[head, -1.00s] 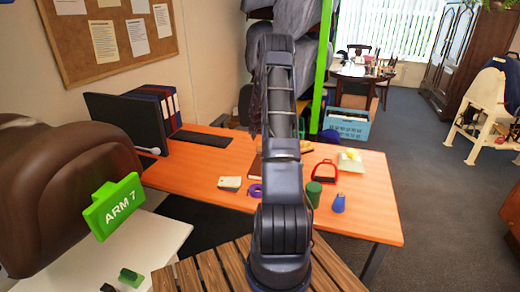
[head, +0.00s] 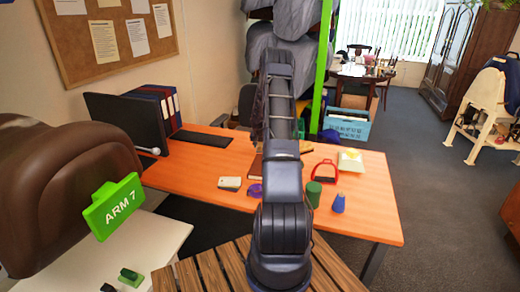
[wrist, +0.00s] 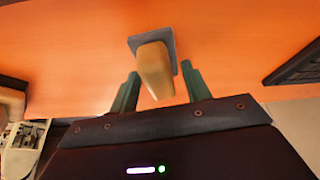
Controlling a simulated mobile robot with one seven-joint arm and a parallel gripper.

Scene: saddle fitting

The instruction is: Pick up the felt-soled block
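The felt-soled block (wrist: 155,72) shows in the wrist view as a tan body with a flat grey sole at its far end. It is over the orange desk (wrist: 70,50). My gripper (wrist: 160,85) is open. Its two green fingers stand on either side of the block's near end, with a gap visible on each side. I cannot tell how far the fingertips are from the block in depth. In the head view my own arm hides the gripper and most or all of the block.
On the desk in the head view are a red stirrup-shaped item (head: 325,172), a green cylinder (head: 314,193), a blue cone-like item (head: 338,204), a purple ring (head: 255,190), a pale pad (head: 229,183) and a yellowish block (head: 351,161). A keyboard (head: 201,139) and monitor (head: 125,130) stand at left.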

